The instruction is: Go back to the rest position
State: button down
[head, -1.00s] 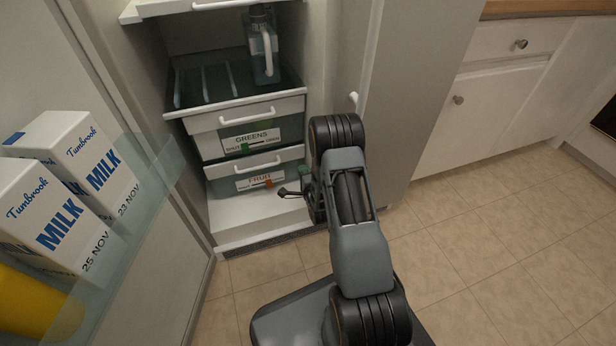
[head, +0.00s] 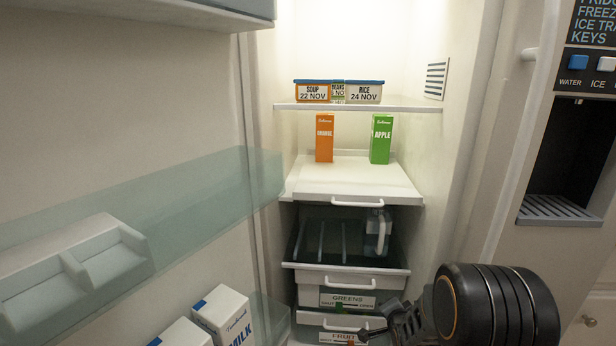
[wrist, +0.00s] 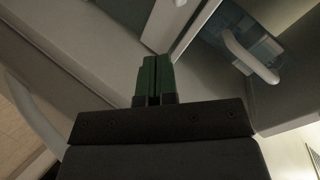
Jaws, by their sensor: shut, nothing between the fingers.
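My gripper (head: 366,334) shows at the bottom of the head view, in front of the fridge's lower drawers and just right of the FRUIT label. In the wrist view my gripper (wrist: 154,78) has its two green fingers together, with nothing between them. A black joint of my arm fills the lower right of the head view. The fingers point toward pale fridge surfaces. I cannot tell whether they touch any of them.
The fridge stands open. Its GREENS drawer (head: 347,300) and FRUIT drawer (head: 343,338) are below a pulled-out tray holding a jug (head: 377,235). The door shelf at left holds milk cartons (head: 222,315). A dispenser (head: 575,130) is at right.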

jog(key=s+a+r+n+g+p, duration=0.2)
jog(key=s+r+p, duration=0.15)
jog(key=r, duration=0.45)
jog(key=s+a+r+n+g+p, duration=0.1)
jog(key=s+r+n+p, duration=0.15)
jog(key=r+p, duration=0.4)
jog(key=s+a+r+n+g+p, duration=0.2)
jog(key=s+r, duration=0.2)
jog(key=r, duration=0.6)
jog(key=s+a+r+n+g+y+p, duration=0.1)
jog(key=s+r+n+g+p, duration=0.3)
jog(key=s+r+p, duration=0.5)
jog(key=s+a+r+n, duration=0.1)
jog(key=s+r, duration=0.2)
jog(key=s, duration=0.1)
jog(key=shift+s+a+r, duration=0.35)
jog(key=shift+a+r, duration=0.05)
jog(key=shift+n, duration=0.25)
